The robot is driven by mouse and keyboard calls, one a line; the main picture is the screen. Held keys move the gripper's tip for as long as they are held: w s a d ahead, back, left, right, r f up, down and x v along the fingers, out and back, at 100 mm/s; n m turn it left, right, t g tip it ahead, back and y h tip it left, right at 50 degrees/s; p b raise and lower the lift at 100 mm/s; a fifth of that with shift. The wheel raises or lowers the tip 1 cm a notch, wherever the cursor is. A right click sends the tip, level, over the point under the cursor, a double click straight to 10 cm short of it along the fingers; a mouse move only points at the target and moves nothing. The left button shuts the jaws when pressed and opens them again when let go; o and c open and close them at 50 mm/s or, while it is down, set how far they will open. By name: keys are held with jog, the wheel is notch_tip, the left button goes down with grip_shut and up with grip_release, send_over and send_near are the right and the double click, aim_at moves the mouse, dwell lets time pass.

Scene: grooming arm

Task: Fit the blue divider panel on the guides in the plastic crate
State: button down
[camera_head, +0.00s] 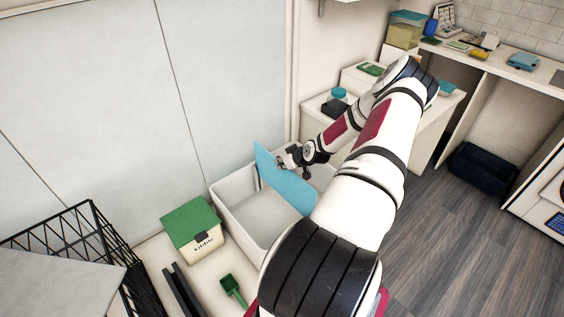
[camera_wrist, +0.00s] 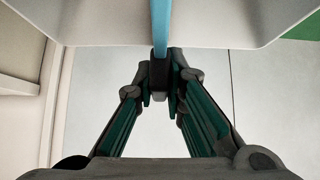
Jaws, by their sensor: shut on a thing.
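The blue divider panel (camera_head: 287,188) stands on edge across the white plastic crate (camera_head: 236,217), with its upper edge above the crate's rim at the far end. My gripper (camera_head: 283,163) is shut on it near the top edge. In the wrist view the panel (camera_wrist: 160,22) shows edge-on as a thin blue strip, with a dark piece at its end between my fingertips (camera_wrist: 160,82). The crate's pale wall (camera_wrist: 95,22) spans the top of that view.
A kibble box (camera_head: 190,226) with a green lid stands left of the crate. A green scoop (camera_head: 233,290) lies in front of it. A black wire crate (camera_head: 85,240) is at far left. A white cabinet with a blue-lidded jar (camera_head: 339,94) stands behind my wrist.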

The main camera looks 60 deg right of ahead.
aim_at(296, 187)
jog(key=shift+f+b, duration=3.35)
jog(key=shift+f, duration=4.4)
jog(key=c, duration=1.6)
grip_release()
jog(key=shift+o, duration=0.2)
jog(key=shift+s, duration=0.1)
jog(key=v, duration=1.2)
